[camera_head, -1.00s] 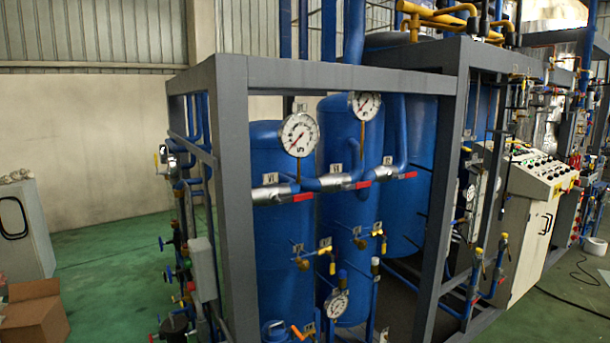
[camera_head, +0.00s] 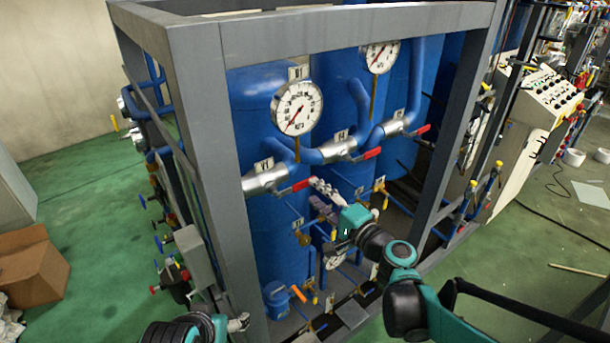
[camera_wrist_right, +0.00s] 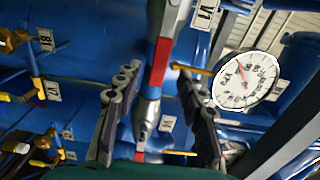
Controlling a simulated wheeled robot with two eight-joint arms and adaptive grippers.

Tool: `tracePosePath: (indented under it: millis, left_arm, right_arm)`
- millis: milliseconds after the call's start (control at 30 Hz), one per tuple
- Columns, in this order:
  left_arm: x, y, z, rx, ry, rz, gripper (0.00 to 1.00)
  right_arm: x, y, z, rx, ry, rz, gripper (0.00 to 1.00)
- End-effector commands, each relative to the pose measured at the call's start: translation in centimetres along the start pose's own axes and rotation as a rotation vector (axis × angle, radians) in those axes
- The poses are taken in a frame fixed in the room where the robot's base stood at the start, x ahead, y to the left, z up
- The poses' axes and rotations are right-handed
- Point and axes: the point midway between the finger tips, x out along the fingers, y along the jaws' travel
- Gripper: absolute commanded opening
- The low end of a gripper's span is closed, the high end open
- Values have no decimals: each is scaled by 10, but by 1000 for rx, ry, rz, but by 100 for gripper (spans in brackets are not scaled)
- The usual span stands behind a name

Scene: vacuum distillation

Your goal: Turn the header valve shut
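The header (camera_head: 315,157) is a silver and blue pipe across the blue tanks, with several valves with red levers. The lever nearest the V1 tag (camera_head: 264,165) is the left red lever (camera_head: 295,187), pointing right along the pipe. My right gripper (camera_head: 328,188) is just right of that lever's tip. In the right wrist view, my right gripper (camera_wrist_right: 160,105) has its fingers apart, with a red lever (camera_wrist_right: 160,62) showing between them; I cannot tell whether they touch it. My left gripper (camera_head: 238,323) shows only partly at the bottom edge, so its opening is unclear.
A grey frame post (camera_head: 210,130) stands left of the tanks and a top beam (camera_head: 360,22) crosses above. Round gauges (camera_head: 297,108) stand over the header. Small yellow-handled valves (camera_head: 325,210) sit below. A cardboard box (camera_head: 35,265) lies on the green floor at left.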

Motion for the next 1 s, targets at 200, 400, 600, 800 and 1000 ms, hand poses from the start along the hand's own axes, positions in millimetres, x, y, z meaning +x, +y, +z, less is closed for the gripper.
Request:
tracePosePath:
  millis: [200,400,600,800,1000]
  left_arm:
    - [0,0,0,0,0,0,74]
    - [0,0,-1,0,0,0,74]
    - [0,0,-1,0,0,0,74]
    - [0,0,-1,0,0,0,74]
    - [0,0,-1,0,0,0,74]
  right_arm:
    - [37,0,1,-1,-3,1,40]
    - [53,0,0,-1,-1,1,40]
    - [55,0,0,-2,0,1,40]
    - [54,0,0,-2,0,1,5]
    - [54,0,0,-2,0,1,0]
